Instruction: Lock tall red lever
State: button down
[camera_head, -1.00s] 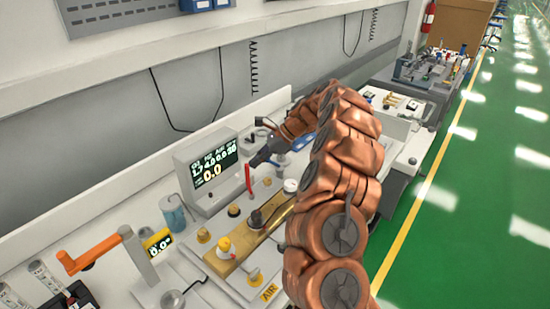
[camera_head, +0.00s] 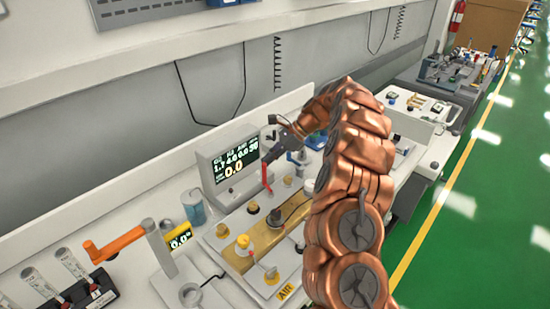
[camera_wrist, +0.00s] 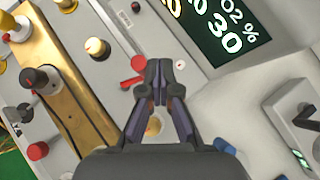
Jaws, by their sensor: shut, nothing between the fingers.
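The tall red lever (camera_head: 266,174) stands on the white cart top, just right of the display box, and looks nearly upright in the head view. In the wrist view its red top (camera_wrist: 138,63) shows just left of my fingertips. My gripper (camera_head: 270,160) reaches down from the right to the lever's upper end. In the wrist view my gripper (camera_wrist: 160,66) has its dark fingertips together with nothing between them. They are beside the red top; I cannot tell whether they touch it. The lever's lower part is partly hidden in the wrist view.
The display box (camera_head: 228,165) stands close behind the lever. A gold plate (camera_head: 262,250) with knobs lies in front. An orange-handled lever (camera_head: 115,245) and a blue cylinder (camera_head: 194,207) are at left. The green floor (camera_head: 470,230) is open at right.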

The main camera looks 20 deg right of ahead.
jog(key=shift+w+a, duration=0.1)
jog(key=shift+a, duration=0.3)
dwell(1.5)
jog(key=shift+s+f, duration=0.3)
jog(key=shift+s, duration=0.25)
jog(key=shift+s+a, duration=0.1)
jog(key=shift+s, duration=0.15)
jog(key=w+v, duration=0.1)
jog(key=v, duration=1.1)
jog(key=shift+r, duration=0.25)
